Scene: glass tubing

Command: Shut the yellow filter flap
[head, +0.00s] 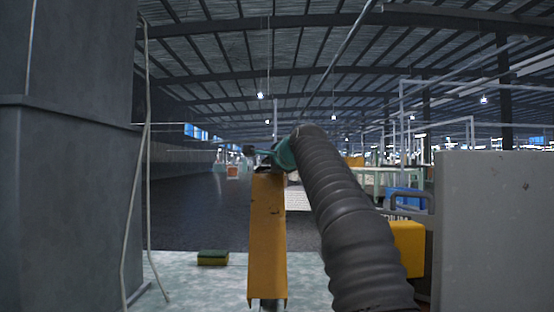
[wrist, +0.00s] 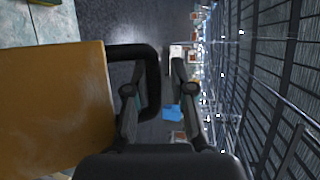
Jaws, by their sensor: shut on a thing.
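The yellow filter flap (head: 267,235) stands upright in the middle of the head view, seen as a narrow panel. In the wrist view its broad, worn face (wrist: 50,105) fills the left side. A black loop handle (wrist: 132,52) sticks out from its right edge. My gripper (wrist: 155,75) has one finger on each side of the handle's outer bar and is shut on it. In the head view my dark sleeved arm reaches to the flap's top, and the grip on the handle is hidden.
A grey cabinet (head: 495,230) stands at the right, with a yellow part (head: 407,247) beside it, partly behind my arm. A large dark grey column (head: 65,160) and a hanging cable (head: 135,190) are at the left. A green and yellow sponge (head: 212,257) lies left of the flap.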

